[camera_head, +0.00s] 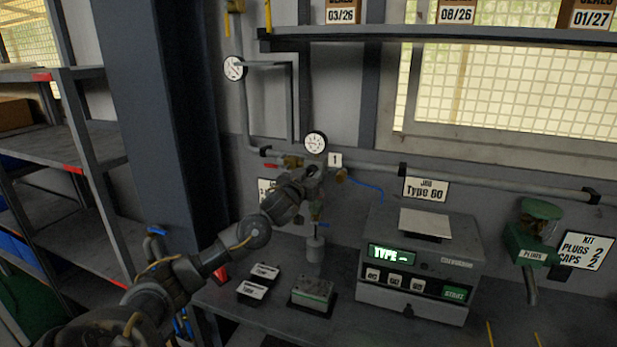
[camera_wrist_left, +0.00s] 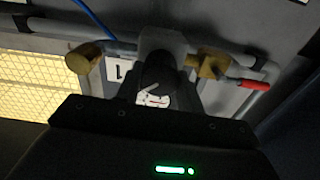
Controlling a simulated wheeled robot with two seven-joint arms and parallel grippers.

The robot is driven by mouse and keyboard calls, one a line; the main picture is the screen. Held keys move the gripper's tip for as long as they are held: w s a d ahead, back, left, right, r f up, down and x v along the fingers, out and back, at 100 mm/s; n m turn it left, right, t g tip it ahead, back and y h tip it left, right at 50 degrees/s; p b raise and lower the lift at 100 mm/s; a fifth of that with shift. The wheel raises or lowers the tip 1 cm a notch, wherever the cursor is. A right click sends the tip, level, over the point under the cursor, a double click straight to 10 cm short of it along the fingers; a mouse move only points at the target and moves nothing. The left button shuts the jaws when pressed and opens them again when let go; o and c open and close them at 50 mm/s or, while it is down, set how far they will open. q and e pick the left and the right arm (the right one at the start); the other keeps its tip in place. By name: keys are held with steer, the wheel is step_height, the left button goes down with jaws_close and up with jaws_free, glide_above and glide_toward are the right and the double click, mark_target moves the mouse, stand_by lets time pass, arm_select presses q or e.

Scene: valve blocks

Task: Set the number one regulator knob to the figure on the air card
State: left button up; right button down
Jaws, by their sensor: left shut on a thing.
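The number one regulator (camera_head: 320,182) sits on the wall pipe by a white tag "1" (camera_head: 335,160); the tag also shows in the left wrist view (camera_wrist_left: 118,71). My left gripper (camera_head: 311,177) is shut at the regulator, on its knob, which is mostly hidden by the fingers. A round white gauge (camera_head: 315,142) stands just above; part of its dial shows in the left wrist view (camera_wrist_left: 153,97). Its reading is too small to tell. A white card (camera_head: 265,188) behind my left arm is partly hidden and unreadable; I cannot tell whether it is the air card.
A red-handled valve (camera_head: 272,166) and a blue hose (camera_head: 368,185) flank the regulator. On the bench are a grey tester (camera_head: 420,262), black labelled blocks (camera_head: 253,291) and a green-topped block (camera_head: 313,292). A second gauge (camera_head: 234,68) hangs higher left. Shelving (camera_head: 90,120) stands left.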

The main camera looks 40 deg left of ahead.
arm_select(q)
steer(key=m+b, duration=0.2)
steer(key=m, duration=0.2)
steer(key=shift+f+m, duration=0.1)
steer(key=shift+m, duration=0.3)
steer(key=m+b, duration=0.2)
steer(key=m, duration=0.1)
steer(key=shift+m, duration=0.3)
steer(key=m+b, duration=0.3)
steer(key=m, duration=0.2)
steer(key=shift+d+f, duration=0.1)
steer(key=shift+m+b, duration=1.1)
steer(key=shift+m, duration=0.8)
steer(key=o, duration=1)
